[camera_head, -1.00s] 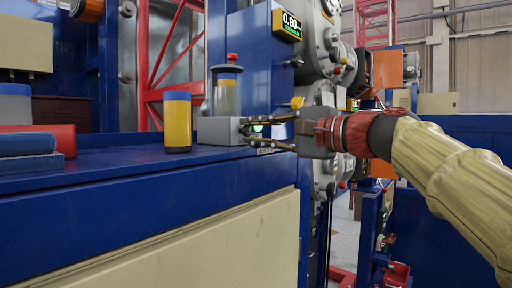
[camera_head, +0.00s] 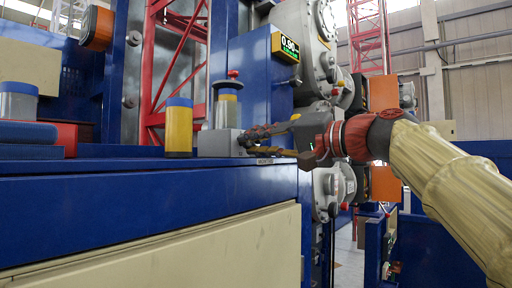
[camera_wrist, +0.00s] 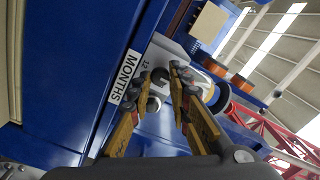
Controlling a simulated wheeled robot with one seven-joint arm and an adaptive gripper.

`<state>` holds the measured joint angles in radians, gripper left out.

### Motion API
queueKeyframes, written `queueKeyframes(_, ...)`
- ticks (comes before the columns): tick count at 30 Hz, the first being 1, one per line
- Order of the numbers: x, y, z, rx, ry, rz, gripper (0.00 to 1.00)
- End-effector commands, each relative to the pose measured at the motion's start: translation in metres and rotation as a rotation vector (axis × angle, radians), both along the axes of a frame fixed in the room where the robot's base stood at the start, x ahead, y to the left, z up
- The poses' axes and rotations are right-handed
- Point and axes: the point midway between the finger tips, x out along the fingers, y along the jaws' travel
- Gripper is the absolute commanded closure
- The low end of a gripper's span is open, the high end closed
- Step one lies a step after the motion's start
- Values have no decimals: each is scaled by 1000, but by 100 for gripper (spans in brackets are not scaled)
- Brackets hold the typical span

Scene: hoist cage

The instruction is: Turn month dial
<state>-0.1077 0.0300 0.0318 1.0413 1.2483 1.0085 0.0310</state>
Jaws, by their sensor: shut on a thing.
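The month dial (camera_wrist: 157,87) is a dark round knob on the end face of a small grey box (camera_head: 216,143), which sits on the blue ledge. In the wrist view a white MONTHS label (camera_wrist: 125,77) lies beside it, with a "12" mark near the knob. My gripper (camera_head: 246,143) reaches in from the right in the head view. Its two fingers stand either side of the dial in the wrist view (camera_wrist: 161,80), shut on it.
A yellow container with a blue lid (camera_head: 179,127) stands left of the grey box. A clear cylinder with a red knob (camera_head: 228,100) rises just behind the box. Blue and red items (camera_head: 64,140) lie farther left. A blue post with a lit display (camera_head: 286,46) stands behind the fingers.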

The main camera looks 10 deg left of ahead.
Motion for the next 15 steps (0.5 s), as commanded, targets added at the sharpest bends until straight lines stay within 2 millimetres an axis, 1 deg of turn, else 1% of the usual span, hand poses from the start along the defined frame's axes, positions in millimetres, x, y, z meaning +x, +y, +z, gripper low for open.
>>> queueKeyframes(1, 1, 0, -3, -6, -1, 1, 100)
queueKeyframes(13, 1, 0, -3, -8, -5, 1, 100)
queueKeyframes(14, 1, 0, -3, -8, -5, 1, 80)
queueKeyframes(15, 1, 0, -3, -8, -5, 1, 78)
